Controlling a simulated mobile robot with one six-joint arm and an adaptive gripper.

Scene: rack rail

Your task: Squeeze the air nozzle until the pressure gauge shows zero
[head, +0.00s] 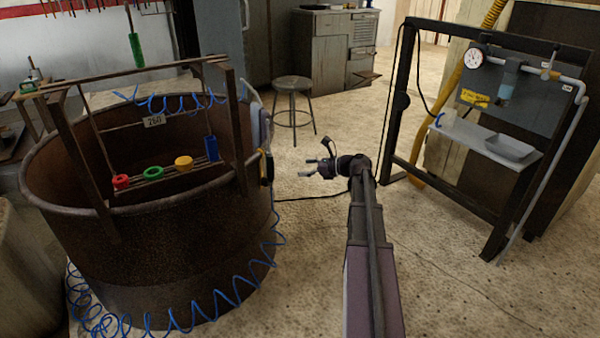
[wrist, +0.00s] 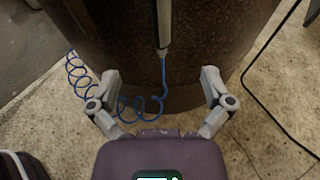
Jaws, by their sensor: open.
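The round white pressure gauge (head: 473,59) is on the panel at the right in the head view; its needle is too small to read. What looks like the air nozzle, a slim dark and pale tool (head: 266,168), hangs upright on the right outer side of the rusty drum. It also shows in the wrist view (wrist: 162,25), at top centre, with a blue coiled hose (wrist: 163,75) below it. My gripper (head: 314,166) is open and empty, pointing left at the drum, with a gap to the tool. In the wrist view the tool lies beyond and between the spread fingers (wrist: 160,76).
The drum (head: 150,240) fills the left, with a wooden frame and coloured parts inside. Blue hose coils lie around its base. A black panel frame (head: 400,110) with shelf and grey tray (head: 510,147) stands right. A stool (head: 292,88) stands behind. Black cable crosses the floor.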

